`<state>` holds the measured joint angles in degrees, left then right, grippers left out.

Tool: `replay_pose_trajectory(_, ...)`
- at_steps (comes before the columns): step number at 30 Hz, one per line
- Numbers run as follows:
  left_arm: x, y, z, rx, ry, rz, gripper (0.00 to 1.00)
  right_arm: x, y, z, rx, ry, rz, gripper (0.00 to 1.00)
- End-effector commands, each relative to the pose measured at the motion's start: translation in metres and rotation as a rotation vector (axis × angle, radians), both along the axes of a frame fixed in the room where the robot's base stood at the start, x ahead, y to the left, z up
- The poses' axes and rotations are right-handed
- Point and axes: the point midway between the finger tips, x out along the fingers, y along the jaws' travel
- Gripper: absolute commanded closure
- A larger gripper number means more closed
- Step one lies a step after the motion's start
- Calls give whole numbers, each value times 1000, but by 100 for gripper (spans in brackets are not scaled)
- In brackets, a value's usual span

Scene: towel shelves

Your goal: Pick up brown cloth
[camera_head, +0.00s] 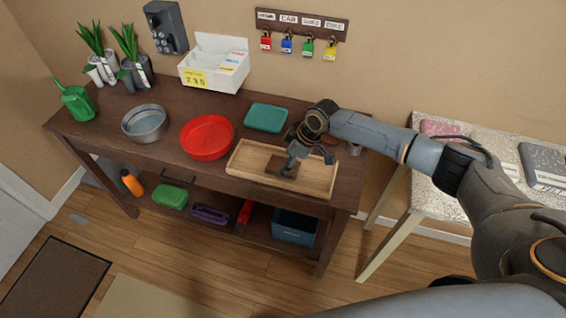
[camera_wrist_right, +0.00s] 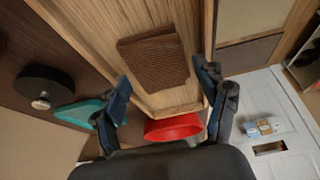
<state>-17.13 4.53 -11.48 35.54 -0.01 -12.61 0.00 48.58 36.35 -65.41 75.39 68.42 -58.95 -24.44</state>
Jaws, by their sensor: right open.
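The brown cloth (camera_head: 274,164) lies folded in the light wooden tray (camera_head: 245,164) on the dark wooden table. In the right wrist view the cloth (camera_wrist_right: 154,60) is a ribbed, flat rectangle on the tray's bare wood (camera_wrist_right: 98,22). My right gripper (camera_head: 308,160) is over the tray, just above the cloth and partly covering it in the head view. Its two fingers (camera_wrist_right: 164,82) are spread, with nothing between them. I cannot tell whether a finger touches the cloth. My left gripper is not in view.
A red bowl (camera_head: 207,138) and a teal folded item (camera_head: 266,118) sit close to the tray. A metal bowl (camera_head: 145,123), green watering can (camera_head: 78,103) and white box (camera_head: 214,64) stand farther left. A speckled table (camera_head: 424,190) stands at right.

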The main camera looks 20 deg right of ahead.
Motion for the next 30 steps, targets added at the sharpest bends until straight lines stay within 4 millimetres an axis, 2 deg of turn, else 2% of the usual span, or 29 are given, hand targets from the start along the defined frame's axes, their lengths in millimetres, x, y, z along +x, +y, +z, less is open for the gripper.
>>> replay_pose_trajectory(3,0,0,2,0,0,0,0,1,3,-9,-1,2,-1,27)
replay_pose_trajectory(10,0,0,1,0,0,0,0,2,3,-10,-1,1,0,27)
replay_pose_trajectory(12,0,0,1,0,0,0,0,2,3,-10,-1,1,0,42)
replay_pose_trajectory(13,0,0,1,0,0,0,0,2,3,-10,-1,1,0,45)
replay_pose_trajectory(25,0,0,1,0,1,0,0,2,3,-8,0,0,0,46)
replay_pose_trajectory(30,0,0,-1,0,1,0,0,3,3,5,1,-2,1,46)
